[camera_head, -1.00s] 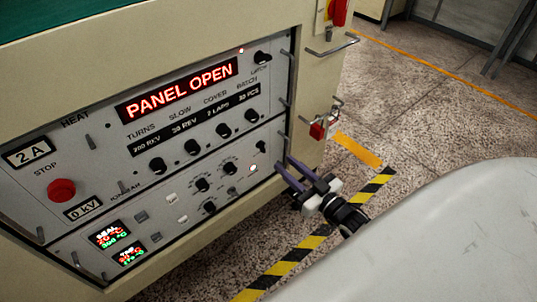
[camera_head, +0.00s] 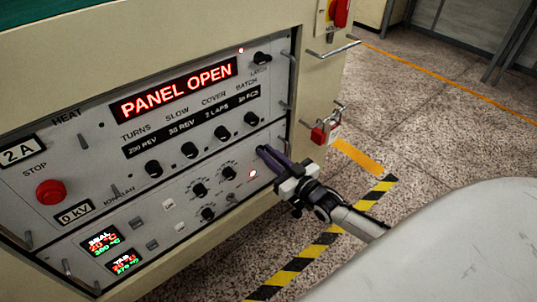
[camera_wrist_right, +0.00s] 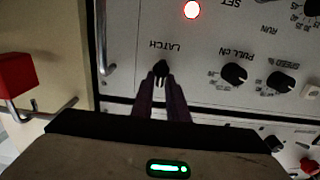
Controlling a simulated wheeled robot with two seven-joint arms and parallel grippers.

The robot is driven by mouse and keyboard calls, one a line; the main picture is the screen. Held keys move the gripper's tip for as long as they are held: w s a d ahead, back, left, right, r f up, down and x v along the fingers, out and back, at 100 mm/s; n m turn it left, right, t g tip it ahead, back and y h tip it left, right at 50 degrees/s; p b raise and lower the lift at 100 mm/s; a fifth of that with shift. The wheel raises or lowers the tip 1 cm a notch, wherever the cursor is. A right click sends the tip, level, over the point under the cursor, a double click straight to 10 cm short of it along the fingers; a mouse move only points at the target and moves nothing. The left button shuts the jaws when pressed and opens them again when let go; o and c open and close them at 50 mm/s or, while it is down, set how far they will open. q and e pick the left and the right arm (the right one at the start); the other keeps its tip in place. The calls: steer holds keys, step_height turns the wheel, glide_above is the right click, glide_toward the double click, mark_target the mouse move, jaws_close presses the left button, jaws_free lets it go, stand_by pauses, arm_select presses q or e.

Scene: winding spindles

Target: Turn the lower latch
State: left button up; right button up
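The lower latch is a small black knob (camera_wrist_right: 161,68) under the upside-down word LATCH in the right wrist view, with a white mark below it. In the head view my right gripper's fingers hide it. My right gripper (camera_head: 264,149) is at the right end of the lower panel (camera_head: 148,208), its two dark purple fingers pointing at the panel. In the right wrist view the fingertips (camera_wrist_right: 161,80) lie on either side of the knob, very close to it. I cannot tell whether they press on it. My left gripper is not in view.
The upper panel (camera_head: 80,140) shows PANEL OPEN and has another latch knob (camera_head: 262,58). A lit lamp (camera_head: 253,174) and several knobs sit left of my fingers. A metal handle (camera_wrist_right: 104,40) and a red padlock (camera_head: 318,135) are close by. Striped floor tape (camera_head: 325,238) runs below.

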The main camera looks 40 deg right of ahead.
jaws_close()
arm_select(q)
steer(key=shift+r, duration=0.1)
arm_select(e)
steer(key=shift+a+n, duration=0.1)
steer(key=shift+n, duration=0.3)
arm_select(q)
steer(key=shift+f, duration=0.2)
arm_select(e)
steer(key=n, duration=1.1)
steer(key=a+f+n, duration=0.1)
steer(key=n, duration=0.5)
steer(key=shift+n, duration=0.3)
